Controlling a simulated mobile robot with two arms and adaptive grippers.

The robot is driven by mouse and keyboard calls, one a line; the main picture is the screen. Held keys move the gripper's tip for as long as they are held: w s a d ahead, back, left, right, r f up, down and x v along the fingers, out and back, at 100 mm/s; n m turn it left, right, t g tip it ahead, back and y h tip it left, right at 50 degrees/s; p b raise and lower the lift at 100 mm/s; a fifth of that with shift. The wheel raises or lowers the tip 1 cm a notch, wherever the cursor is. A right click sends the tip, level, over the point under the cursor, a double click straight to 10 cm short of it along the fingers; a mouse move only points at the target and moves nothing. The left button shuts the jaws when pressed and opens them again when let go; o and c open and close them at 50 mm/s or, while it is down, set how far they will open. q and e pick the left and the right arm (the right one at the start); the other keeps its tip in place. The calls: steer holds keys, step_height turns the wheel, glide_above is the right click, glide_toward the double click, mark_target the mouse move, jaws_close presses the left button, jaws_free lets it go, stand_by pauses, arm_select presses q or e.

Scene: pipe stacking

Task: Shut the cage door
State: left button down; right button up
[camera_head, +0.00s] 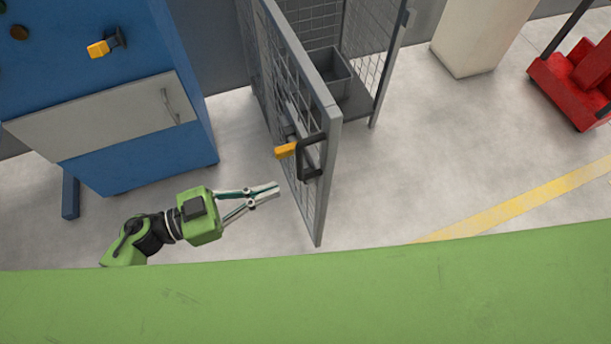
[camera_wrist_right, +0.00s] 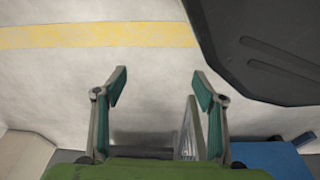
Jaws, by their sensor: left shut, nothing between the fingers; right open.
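The grey mesh cage door (camera_head: 300,120) stands swung open in the head view, its free edge toward me. It carries a black handle (camera_head: 312,157) and an orange latch piece (camera_head: 286,151). The cage (camera_head: 375,60) is behind it with its front open. My left gripper (camera_head: 277,188) is shut and empty, just left of the door's lower part; I cannot tell whether it touches the mesh. My right gripper (camera_wrist_right: 160,82) is open and empty in the right wrist view. A pale upright panel edge (camera_wrist_right: 190,130), seemingly the door, shows between and beyond its fingers.
A grey bin (camera_head: 330,72) sits inside the cage. A blue cabinet (camera_head: 150,90) with a grey drawer front stands left of the door. A pale block (camera_head: 475,38) and a red machine (camera_head: 580,85) are at the right. Floor right of the door is clear, with a yellow line (camera_head: 530,200).

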mark_target(306, 178)
arm_select(q)
steer(key=x, duration=0.8)
steer(key=shift+w+d, duration=0.1)
steer(key=shift+d, duration=0.1)
